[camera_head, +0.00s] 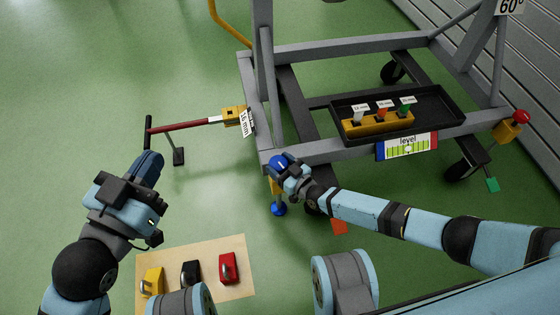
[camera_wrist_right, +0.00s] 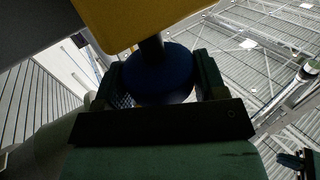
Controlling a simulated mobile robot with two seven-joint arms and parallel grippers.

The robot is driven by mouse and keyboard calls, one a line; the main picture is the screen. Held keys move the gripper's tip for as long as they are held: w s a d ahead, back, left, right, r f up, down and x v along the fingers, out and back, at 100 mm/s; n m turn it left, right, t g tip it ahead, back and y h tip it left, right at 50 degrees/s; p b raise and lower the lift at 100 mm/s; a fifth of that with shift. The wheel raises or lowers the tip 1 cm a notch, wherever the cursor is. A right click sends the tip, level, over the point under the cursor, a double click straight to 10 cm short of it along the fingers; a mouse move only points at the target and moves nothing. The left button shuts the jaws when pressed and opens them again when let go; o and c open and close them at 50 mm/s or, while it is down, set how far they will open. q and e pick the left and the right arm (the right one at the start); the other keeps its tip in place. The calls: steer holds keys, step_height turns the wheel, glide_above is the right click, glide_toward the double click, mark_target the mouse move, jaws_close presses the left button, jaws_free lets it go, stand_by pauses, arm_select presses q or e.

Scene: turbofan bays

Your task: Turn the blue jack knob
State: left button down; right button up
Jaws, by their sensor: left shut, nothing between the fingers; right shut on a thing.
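The blue jack knob (camera_head: 277,161) sits at the near left corner of the grey frame, above a blue foot (camera_head: 279,209). My right gripper (camera_head: 284,166) is at the knob, shut on it. In the right wrist view the round blue knob (camera_wrist_right: 158,75) lies between the two fingers, under a yellow block (camera_wrist_right: 130,18). The fingers partly hide the knob in the head view. My left gripper (camera_head: 150,165) is shut and empty, over the green floor at the left, near the dark red bar.
A dark tray (camera_head: 450,113) with labelled pieces rests on the frame, above a level card (camera_head: 408,146). A red bar (camera_head: 180,126) with a black handle sticks out left. A board (camera_head: 205,257) with yellow, black and red items lies in front. A red knob (camera_head: 521,117) is at right.

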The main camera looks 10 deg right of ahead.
steer(key=shift+a+r+m+t+h+p, duration=0.15)
steer(key=shift+r+m+t+h+p, duration=0.15)
steer(key=shift+m+t+h+p, duration=0.45)
arm_select(q)
steer(key=shift+s+d+f+n+g, duration=0.2)
steer(key=shift+s+f+n+g, duration=0.05)
steer(key=shift+s+n, duration=0.2)
steer(key=shift+s+d+f+n+g, duration=0.2)
steer(key=shift+s+n+g, duration=0.1)
steer(key=shift+n, duration=0.15)
arm_select(e)
steer(key=shift+f+h, duration=0.2)
steer(key=shift+h, duration=0.35)
steer(key=o, duration=0.9)
arm_select(q)
steer(key=shift+r, duration=0.1)
arm_select(e)
steer(key=shift+s+f, duration=0.1)
